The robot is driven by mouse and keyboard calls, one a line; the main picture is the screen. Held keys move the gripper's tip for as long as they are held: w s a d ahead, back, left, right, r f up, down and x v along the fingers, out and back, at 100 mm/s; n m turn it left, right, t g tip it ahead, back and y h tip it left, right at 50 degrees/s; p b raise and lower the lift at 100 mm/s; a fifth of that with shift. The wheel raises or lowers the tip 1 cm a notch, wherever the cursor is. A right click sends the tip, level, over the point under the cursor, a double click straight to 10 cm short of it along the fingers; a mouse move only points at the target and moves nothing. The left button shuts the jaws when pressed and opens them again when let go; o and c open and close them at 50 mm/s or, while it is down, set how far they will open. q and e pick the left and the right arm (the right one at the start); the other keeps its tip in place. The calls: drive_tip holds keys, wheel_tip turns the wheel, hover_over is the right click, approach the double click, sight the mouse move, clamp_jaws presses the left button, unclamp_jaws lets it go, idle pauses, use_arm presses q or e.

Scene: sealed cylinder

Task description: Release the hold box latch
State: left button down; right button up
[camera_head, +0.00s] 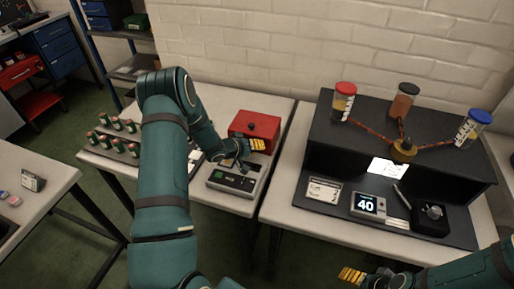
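A red box (253,124) with a dark round knob on top stands at the back of the left table; I take it to be the hold box. A latch cannot be made out at this size. My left gripper (252,154) is just in front of the red box, above a grey device (232,181) with a dark panel and a small green display. Its gold finger pads overlap the box's lower front in the picture; I cannot tell if they touch it. My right gripper (353,275) shows only partly at the bottom edge, away from the box, with gold pads visible.
A rack of several green-and-red vials (117,138) is left of my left arm. A display reading 40 (367,205) sits in front.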

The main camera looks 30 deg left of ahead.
idle(0.5)
use_arm(q)
drive_tip(key=shift+m+g+y, duration=0.3)
drive_tip(key=shift+m+y, duration=0.1)
drive_tip(key=shift+d+m+g+y+b, duration=0.1)
drive_tip(key=shift+m+g+y+b, duration=0.2)
drive_tip(key=shift+y+b, duration=0.3)
drive_tip(key=m+y+b, duration=0.1)
drive_tip(key=b, duration=0.2)
drive_tip(key=m+g+y+b, duration=0.1)
drive_tip(key=y+b, duration=0.1)
drive_tip(key=b, duration=0.1)
drive_tip(key=shift+d+f+b, duration=0.1)
drive_tip(key=shift+f+b, duration=0.05)
drive_tip(key=shift+b, duration=0.2)
drive_tip(key=shift+m+y+b, duration=0.4)
drive_tip(key=shift+y+b, duration=0.5)
drive_tip(key=shift+b, duration=0.5)
drive_tip(key=shift+r, duration=0.2)
drive_tip(key=c, duration=1)
unclamp_jaws()
